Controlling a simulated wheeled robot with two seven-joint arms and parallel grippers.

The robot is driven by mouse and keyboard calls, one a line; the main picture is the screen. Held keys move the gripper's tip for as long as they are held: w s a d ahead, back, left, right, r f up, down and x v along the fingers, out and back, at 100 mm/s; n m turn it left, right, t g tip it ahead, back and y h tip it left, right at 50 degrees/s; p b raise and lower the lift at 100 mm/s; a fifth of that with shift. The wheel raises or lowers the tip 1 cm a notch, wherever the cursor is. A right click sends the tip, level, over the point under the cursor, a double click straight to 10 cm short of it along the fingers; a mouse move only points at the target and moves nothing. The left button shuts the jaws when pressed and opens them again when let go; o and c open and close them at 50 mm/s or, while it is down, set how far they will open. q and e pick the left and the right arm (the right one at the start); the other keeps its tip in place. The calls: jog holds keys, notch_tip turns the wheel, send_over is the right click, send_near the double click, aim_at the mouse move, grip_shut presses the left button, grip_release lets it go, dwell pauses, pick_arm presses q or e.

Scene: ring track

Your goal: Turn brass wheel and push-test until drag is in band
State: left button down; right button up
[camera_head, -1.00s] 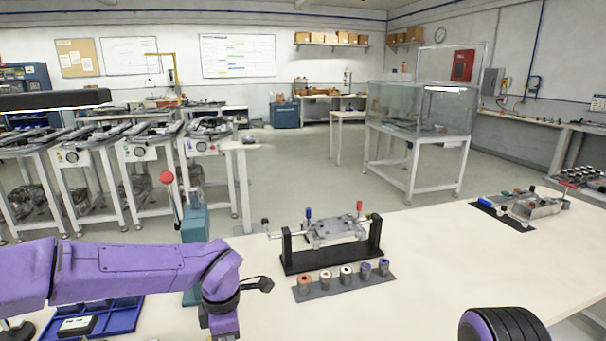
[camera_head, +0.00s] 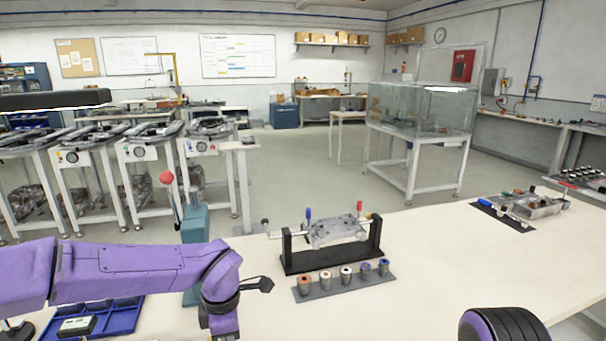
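A grey metal block (camera_head: 335,230) with a blue-topped and a red-topped lever sits in a black fixture (camera_head: 330,258) on the table. A rod with a dark knob (camera_head: 265,222) sticks out at its left. A small brass-coloured part shows near its right end, too small to tell whether it is a wheel. My purple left arm reaches in from the left and bends down at the bottom edge, left of the fixture. Its fingertips are out of frame. Only a purple and black part of my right arm shows at bottom right; its gripper is hidden.
A grey strip with several coloured-top cylinders (camera_head: 346,277) lies in front of the fixture. A teal press (camera_head: 195,226) with a red-knobbed lever stands behind my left arm. A blue tray (camera_head: 122,318) lies at bottom left. Another metal assembly (camera_head: 530,205) sits at right. The table between is clear.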

pick_arm(q)
jog(key=shift+a, duration=0.1)
jog(key=shift+s+a+p, duration=0.25)
jog(key=shift+a+p, duration=0.3)
jog(key=shift+a, duration=0.35)
jog(key=shift+s+a+p, duration=0.25)
jog(key=shift+a+p, duration=0.25)
jog(key=shift+a, duration=0.45)
jog(key=shift+s+a+p, duration=0.25)
jog(key=shift+a+p, duration=0.3)
jog(key=shift+a, duration=0.35)
jog(key=shift+s+a+p, duration=0.35)
jog(key=shift+a+p, duration=0.45)
jog(key=shift+a, duration=0.35)
jog(key=shift+s+a+p, duration=0.35)
jog(key=shift+a+p, duration=0.4)
jog(key=shift+a, duration=0.35)
jog(key=shift+s+a+p, duration=0.35)
jog(key=shift+a+p, duration=0.45)
jog(key=shift+a, duration=0.35)
jog(key=shift+w+d+r+p, duration=0.3)
jog(key=shift+d+r+p, duration=0.35)
jog(key=shift+d+r, duration=0.35)
jog(key=shift+d, duration=0.25)
jog(key=shift+w+d, duration=0.15)
jog(key=shift+d, duration=0.1)
